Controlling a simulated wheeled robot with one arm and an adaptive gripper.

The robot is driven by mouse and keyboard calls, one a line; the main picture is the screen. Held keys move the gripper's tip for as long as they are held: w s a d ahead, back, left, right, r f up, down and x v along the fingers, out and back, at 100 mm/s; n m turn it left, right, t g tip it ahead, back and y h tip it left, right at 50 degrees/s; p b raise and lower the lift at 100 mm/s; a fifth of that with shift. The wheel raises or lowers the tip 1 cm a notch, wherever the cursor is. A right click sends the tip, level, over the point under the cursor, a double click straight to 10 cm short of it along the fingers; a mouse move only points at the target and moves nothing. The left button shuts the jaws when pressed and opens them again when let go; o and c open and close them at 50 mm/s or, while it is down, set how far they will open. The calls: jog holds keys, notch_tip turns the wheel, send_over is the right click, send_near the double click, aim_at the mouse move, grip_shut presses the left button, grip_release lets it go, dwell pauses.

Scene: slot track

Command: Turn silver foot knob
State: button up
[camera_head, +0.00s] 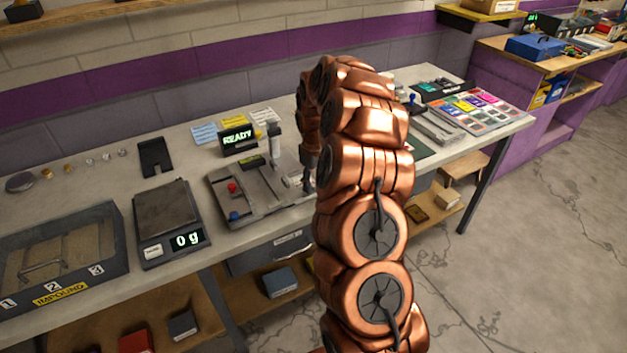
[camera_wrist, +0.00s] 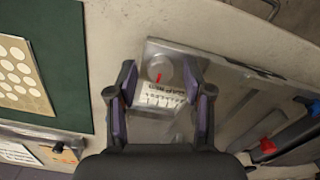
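The silver foot knob (camera_wrist: 160,69) is a round metal disc with a red mark, on the corner of a grey metal plate (camera_wrist: 215,78) in the wrist view. A white printed label (camera_wrist: 160,98) lies beside it. My gripper (camera_wrist: 160,78) is open, with one finger on each side of the knob and label and gaps between. I cannot tell its height above the plate. In the head view the device (camera_head: 250,202) stands on the bench, and my arm hides much of its right end and most of my gripper.
Red (camera_wrist: 267,146) and blue (camera_wrist: 313,107) knobs sit on the same device. A scale (camera_head: 168,222) reading 0 g and a dark bin (camera_head: 122,262) stand left. A READY display (camera_head: 238,139) is behind. A dark green board (camera_wrist: 60,60) lies left in the wrist view.

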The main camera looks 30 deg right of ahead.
grip_shut()
jog(key=shift+f+m+b, duration=0.15)
jog(key=shift+m+b, duration=0.25)
jog(key=shift+b, duration=0.35)
jog(key=shift+b, duration=0.5)
jog(key=m+b, duration=0.2)
jog(key=b, duration=0.1)
jog(key=shift+f+m, duration=0.15)
jog(key=shift+m, duration=0.25)
jog(key=m+b, duration=0.5)
jog(key=shift+r, duration=0.25)
jog(key=shift+r, duration=0.1)
jog(key=shift+o, duration=0.2)
grip_release()
